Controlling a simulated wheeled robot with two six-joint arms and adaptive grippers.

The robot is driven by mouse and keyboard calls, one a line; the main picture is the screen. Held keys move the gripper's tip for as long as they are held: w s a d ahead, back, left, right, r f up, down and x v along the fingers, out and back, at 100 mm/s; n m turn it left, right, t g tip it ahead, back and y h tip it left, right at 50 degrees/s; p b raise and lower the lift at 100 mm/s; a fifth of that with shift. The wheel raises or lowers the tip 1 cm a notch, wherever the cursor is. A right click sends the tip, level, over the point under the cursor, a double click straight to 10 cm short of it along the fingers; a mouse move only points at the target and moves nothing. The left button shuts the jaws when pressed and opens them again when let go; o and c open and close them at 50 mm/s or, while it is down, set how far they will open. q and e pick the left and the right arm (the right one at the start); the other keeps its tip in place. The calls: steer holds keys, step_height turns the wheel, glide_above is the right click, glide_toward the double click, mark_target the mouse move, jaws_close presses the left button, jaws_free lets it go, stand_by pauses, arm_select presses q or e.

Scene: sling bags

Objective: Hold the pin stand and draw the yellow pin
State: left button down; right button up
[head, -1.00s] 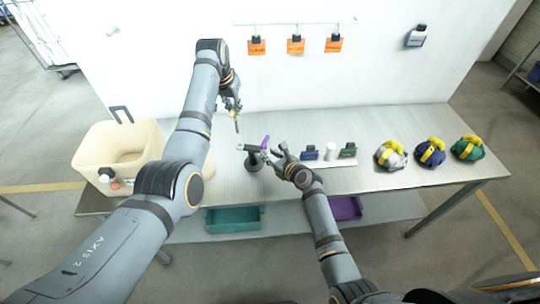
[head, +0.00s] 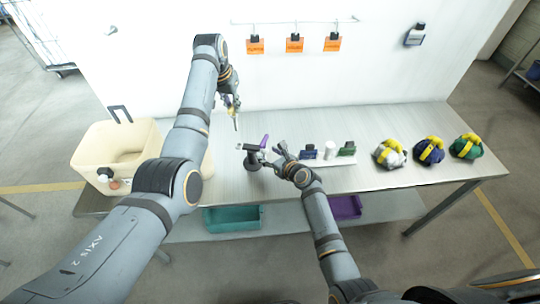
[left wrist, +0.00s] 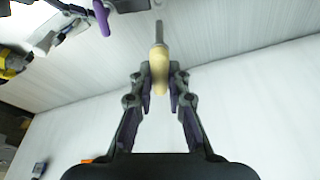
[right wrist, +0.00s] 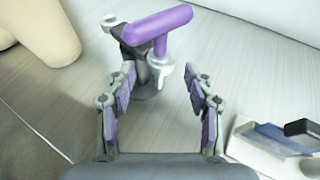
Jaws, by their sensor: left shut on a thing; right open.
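My left gripper (head: 233,103) is shut on the yellow pin (left wrist: 158,68), holding it by its yellow handle with the grey shaft pointing away from the jaws. The pin is in the air, clear of the bench, and apart from the pin stand. The dark pin stand (head: 253,162) stands upright on the bench with a purple T-handled pin (right wrist: 160,24) in it. The stand's dark body also shows in the right wrist view (right wrist: 144,82). My right gripper (head: 274,154) is open beside the stand, with the stand ahead of its fingers and nothing gripped.
A cream bin (head: 90,150) stands at the bench's left. A white rack (head: 331,159) with small labelled items sits right of the stand. Several bundled sling bags (head: 390,155) lie further right. Orange tags (head: 294,45) hang on the wall. Teal (head: 232,219) and purple trays are below.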

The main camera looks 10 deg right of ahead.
arm_select(q)
steer(key=shift+s, duration=0.1)
arm_select(e)
steer(key=v, duration=1.2)
steer(key=shift+f, duration=0.15)
